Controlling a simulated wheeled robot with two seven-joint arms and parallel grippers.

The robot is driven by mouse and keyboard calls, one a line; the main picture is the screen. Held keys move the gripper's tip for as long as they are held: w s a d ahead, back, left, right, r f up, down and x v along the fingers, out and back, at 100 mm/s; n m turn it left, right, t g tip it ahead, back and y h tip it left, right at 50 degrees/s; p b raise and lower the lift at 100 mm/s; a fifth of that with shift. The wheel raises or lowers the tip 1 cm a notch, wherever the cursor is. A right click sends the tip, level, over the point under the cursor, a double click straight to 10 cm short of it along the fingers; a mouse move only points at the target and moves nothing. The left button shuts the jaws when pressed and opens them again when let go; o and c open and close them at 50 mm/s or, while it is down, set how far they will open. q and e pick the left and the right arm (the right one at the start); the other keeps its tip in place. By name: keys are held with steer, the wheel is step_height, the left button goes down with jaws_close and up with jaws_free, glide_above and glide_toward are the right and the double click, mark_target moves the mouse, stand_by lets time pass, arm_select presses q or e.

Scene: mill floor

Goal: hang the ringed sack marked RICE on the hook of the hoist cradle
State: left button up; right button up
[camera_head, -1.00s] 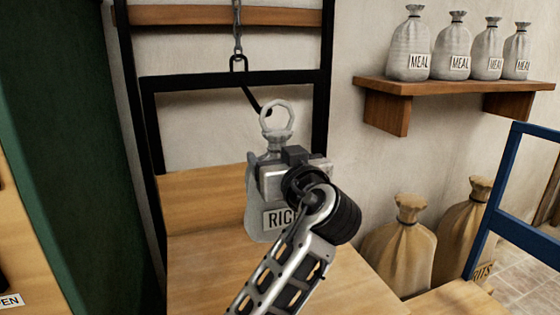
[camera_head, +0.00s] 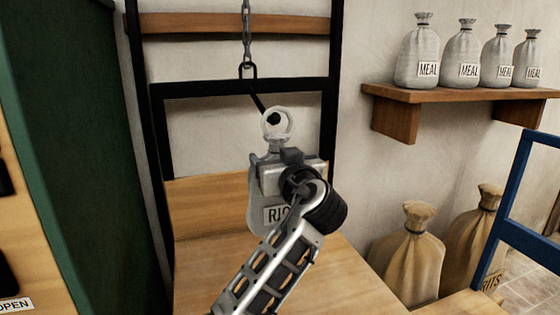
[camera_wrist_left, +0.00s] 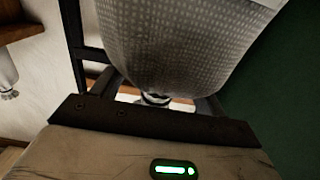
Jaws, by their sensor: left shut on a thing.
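The grey ringed sack (camera_head: 258,205) has a label that reads RIC, the rest hidden behind my arm. Its pale ring (camera_head: 289,124) stands upright on top. My left gripper (camera_head: 276,152) is shut on the sack's neck, and its body covers part of the sack. The hook (camera_head: 259,103) is a dark slanting bar on the black hoist cradle (camera_head: 215,88). Its round tip shows through the ring's opening; I cannot tell whether it passes through or lies behind. In the left wrist view the sack (camera_wrist_left: 185,45) fills the top, its neck between the fingers. My right gripper is out of view.
A chain (camera_head: 246,40) holds the cradle's top bar. A wooden board and deck (camera_head: 210,270) lie behind and below the sack. To the right are a shelf (camera_head: 450,95) with several MEAL sacks, tan sacks (camera_head: 408,255) and a blue frame (camera_head: 515,195). A green panel (camera_head: 75,150) stands left.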

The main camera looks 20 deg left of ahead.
arm_select(q)
steer(key=shift+x, duration=1.7)
steer(key=shift+w+a+f+b, duration=0.3)
steer(key=shift+w+b, duration=0.1)
steer(key=shift+b, duration=0.15)
steer(key=shift+w+a+f+b, duration=0.15)
steer(key=shift+w+f+b, duration=0.1)
steer(key=shift+f+b, duration=0.25)
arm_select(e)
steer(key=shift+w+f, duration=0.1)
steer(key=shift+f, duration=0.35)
